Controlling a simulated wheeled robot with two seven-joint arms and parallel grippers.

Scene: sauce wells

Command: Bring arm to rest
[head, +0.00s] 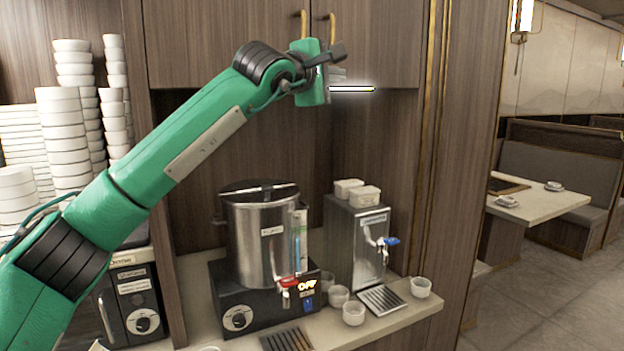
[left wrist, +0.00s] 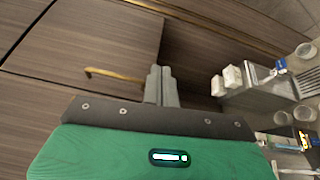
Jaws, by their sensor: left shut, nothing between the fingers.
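My left arm (head: 160,165) is green with black joints and reaches up from the lower left in the head view. My left gripper (head: 338,74) is raised in front of the upper wooden cabinet doors, near their gold handles (head: 304,24). In the left wrist view its two grey fingers (left wrist: 161,86) are together with nothing between them. A gold handle (left wrist: 112,76) shows to the left of the fingers there, apart from them. My right gripper is not in either view.
Below stand a steel urn (head: 262,235), a steel dispenser (head: 357,240) with white containers on top, and several small cups (head: 353,312) on the counter (head: 400,325). Stacked white bowls (head: 60,140) stand at the left behind my arm. A dining table (head: 535,203) is at the far right.

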